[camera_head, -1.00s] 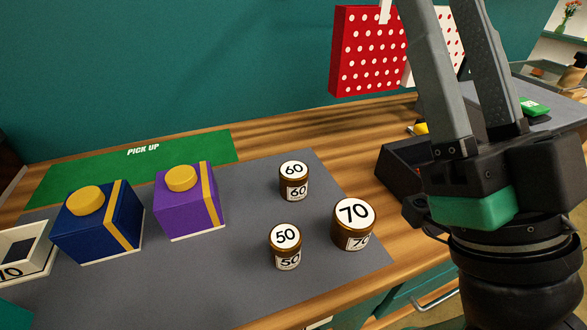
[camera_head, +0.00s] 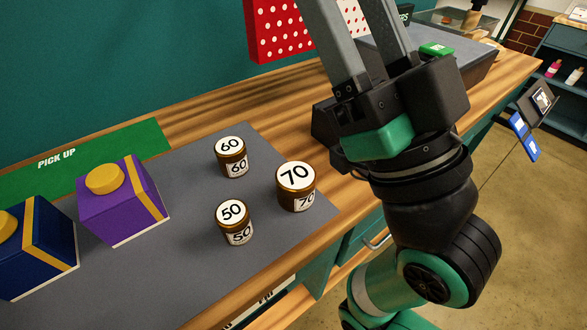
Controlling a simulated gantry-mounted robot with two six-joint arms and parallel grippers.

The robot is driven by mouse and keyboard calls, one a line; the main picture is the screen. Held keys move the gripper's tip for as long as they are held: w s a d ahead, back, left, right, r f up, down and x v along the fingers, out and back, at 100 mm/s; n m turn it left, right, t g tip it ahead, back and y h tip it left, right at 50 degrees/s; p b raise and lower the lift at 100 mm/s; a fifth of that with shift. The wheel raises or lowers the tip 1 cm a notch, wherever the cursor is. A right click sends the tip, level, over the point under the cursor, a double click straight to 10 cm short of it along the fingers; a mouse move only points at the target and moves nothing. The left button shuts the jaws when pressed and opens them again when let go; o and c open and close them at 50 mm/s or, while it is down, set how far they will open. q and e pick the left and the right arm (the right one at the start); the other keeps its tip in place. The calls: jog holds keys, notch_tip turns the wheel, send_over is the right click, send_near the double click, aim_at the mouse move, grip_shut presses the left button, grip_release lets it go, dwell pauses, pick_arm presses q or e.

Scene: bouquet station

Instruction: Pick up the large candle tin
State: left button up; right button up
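Three brown candle tins with white numbered lids stand upright on the grey mat (camera_head: 150,265). The largest is the 70 tin (camera_head: 296,174), near the mat's right edge. The 60 tin (camera_head: 230,146) stands behind and left of it, and the 50 tin (camera_head: 233,212) in front and left. My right gripper (camera_head: 343,8) is raised to the right of the tins, fingers pointing up and spread apart, with nothing seen between them. Its fingertips run to the top edge of the view. My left gripper is not in view.
A purple box (camera_head: 112,210) and a blue box (camera_head: 40,245) with yellow knobs sit on the left of the mat. A green pick-up mat (camera_head: 100,150) lies behind. A red dotted bag (camera_head: 277,30) is at the back. A dark tray is partly hidden behind my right gripper.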

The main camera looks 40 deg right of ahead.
dwell(0.4)
jog(key=o, duration=0.8)
